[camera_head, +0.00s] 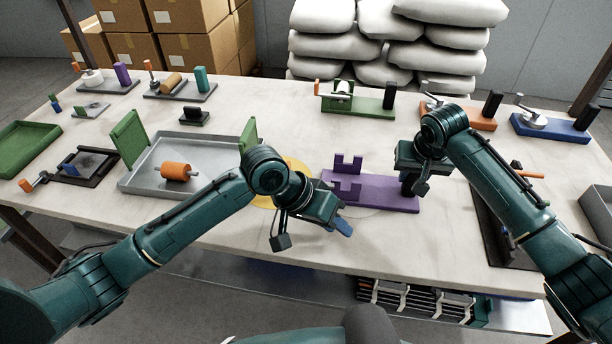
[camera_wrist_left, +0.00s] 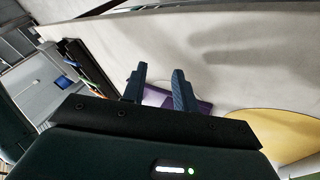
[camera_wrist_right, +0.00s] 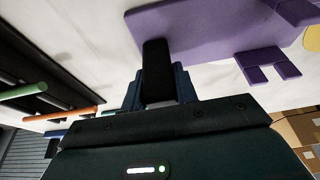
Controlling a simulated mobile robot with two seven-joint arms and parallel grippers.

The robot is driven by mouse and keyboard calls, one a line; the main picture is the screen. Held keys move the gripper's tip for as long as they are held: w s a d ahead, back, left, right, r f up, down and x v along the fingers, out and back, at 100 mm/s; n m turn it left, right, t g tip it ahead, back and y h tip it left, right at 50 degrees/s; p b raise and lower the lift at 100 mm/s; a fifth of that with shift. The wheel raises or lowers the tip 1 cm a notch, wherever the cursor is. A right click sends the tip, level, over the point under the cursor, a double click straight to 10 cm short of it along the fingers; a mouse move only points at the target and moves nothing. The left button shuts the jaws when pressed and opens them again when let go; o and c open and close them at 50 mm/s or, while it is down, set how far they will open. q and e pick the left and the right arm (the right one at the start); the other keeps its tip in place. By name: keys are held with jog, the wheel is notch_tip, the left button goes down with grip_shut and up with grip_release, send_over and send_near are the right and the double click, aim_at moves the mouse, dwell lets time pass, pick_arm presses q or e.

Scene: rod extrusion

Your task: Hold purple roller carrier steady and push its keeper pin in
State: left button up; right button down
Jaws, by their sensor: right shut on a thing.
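The purple roller carrier (camera_head: 385,192) lies on the table in front of me, with notched upright brackets (camera_head: 347,177) at its left end. It also shows in the right wrist view (camera_wrist_right: 200,30). My right gripper (camera_head: 410,180) is shut on the carrier's black post (camera_wrist_right: 156,70), at the carrier's right end. My left gripper (camera_head: 341,226) is open and empty, on the near side of the carrier and apart from it. In the left wrist view, a gap shows between its fingers (camera_wrist_left: 158,88), with part of the carrier beyond. I cannot make out the keeper pin.
A grey tray (camera_head: 195,140) with an orange roller (camera_head: 176,171) stands at the left. A yellow disc (camera_head: 266,198) lies under my left arm. A dark rack (camera_head: 490,215) with coloured rods is at the right. Similar coloured carriers stand along the back.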

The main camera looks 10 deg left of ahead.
pick_arm(q)
jog(key=w+a+r+n+y, duration=0.1)
jog(key=w+a+r+y, duration=0.1)
jog(key=w+a+r, duration=0.1)
jog(key=w+a+r+n+g+y, duration=0.1)
jog(key=w+a+r+n+y, duration=0.1)
jog(key=w+a+r, duration=0.1)
jog(key=w+a+r+n+y, duration=0.1)
jog(key=w+a+r+y, duration=0.1)
jog(key=w+a+r, duration=0.2)
jog(key=shift+a+r+n+g+y, duration=0.15)
jog(key=shift+a+r+g+y, duration=0.05)
jog(key=shift+r, duration=0.45)
jog(key=shift+a+r+n+g+y, duration=0.15)
jog(key=shift+r+g+y, duration=0.05)
jog(key=shift+r, duration=0.45)
jog(key=shift+a, duration=0.15)
jog(key=shift+f, duration=4.45)
jog(key=shift+c, duration=0.2)
grip_shut()
